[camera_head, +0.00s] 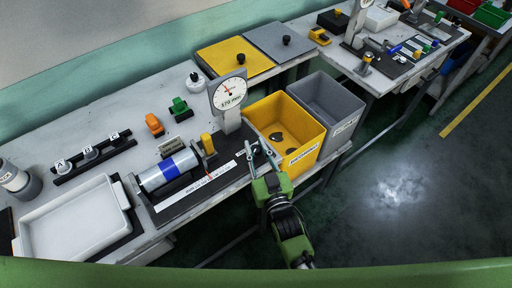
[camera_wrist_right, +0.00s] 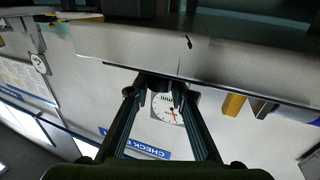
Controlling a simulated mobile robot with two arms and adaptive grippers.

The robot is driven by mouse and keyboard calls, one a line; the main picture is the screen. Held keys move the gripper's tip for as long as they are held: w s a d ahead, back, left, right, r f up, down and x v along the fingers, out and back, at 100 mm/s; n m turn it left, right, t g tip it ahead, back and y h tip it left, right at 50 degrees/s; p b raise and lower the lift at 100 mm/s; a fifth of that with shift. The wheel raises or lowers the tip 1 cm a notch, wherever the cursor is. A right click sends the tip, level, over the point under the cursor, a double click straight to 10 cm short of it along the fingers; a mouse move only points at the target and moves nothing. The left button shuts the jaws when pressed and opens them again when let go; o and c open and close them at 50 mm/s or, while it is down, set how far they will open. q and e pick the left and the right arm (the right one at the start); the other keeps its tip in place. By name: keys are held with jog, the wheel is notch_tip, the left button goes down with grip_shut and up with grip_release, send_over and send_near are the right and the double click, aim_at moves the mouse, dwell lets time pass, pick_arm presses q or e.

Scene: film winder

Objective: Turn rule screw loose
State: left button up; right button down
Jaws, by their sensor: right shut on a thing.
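My right gripper (camera_head: 262,152) is at the bench's front edge, by the right end of a long white rule strip (camera_head: 196,192) with printed marks. In the right wrist view its two fingers (camera_wrist_right: 160,85) close on a small dark piece (camera_wrist_right: 157,79) at the bench edge, which looks like the rule screw. The fingers hide most of it, and its turn cannot be told. My left gripper is not in view.
A dial gauge (camera_head: 228,93) stands behind the gripper, and a yellow bin (camera_head: 309,135) and grey bin (camera_head: 344,98) are close at its right. A silver roller with a blue band (camera_head: 168,173) lies left. A white tray (camera_head: 128,196) sits further left.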

jog(key=shift+n+y, duration=0.3)
jog(key=shift+y, duration=0.1)
jog(key=shift+d+n+g+y, duration=0.1)
jog(key=shift+n+g+y, duration=0.4)
jog(key=shift+n+y, duration=0.15)
jog(key=shift+w+n+g+y, duration=0.1)
jog(key=shift+n+g+y, duration=0.6)
jog(key=shift+y, duration=0.45)
jog(key=n+g+y, duration=0.1)
jog(key=n+g+y+b, duration=0.1)
jog(key=y, duration=0.1)
jog(key=shift+d+f+n+g, duration=0.1)
jog(key=shift+f+n+g, duration=0.1)
jog(key=shift+n+g, duration=0.15)
jog(key=n+g+y+b, duration=0.1)
jog(key=n+g+b, duration=0.1)
jog(key=g+b, duration=0.1)
jog(key=n+g+y+b, duration=0.2)
jog(key=g+b, duration=0.1)
jog(key=g, duration=0.1)
jog(key=n+g+y+b, duration=0.2)
jog(key=n+g+b, duration=0.1)
jog(key=b, duration=0.1)
jog(key=shift+f, duration=0.1)
jog(key=shift+r+n+g+b, duration=0.15)
jog(key=shift+n+g+b, duration=0.35)
jog(key=shift+g+b, duration=0.25)
jog(key=shift+r+n+g+b, duration=0.15)
jog(key=shift+n+g+b, duration=0.35)
jog(key=shift+g, duration=0.3)
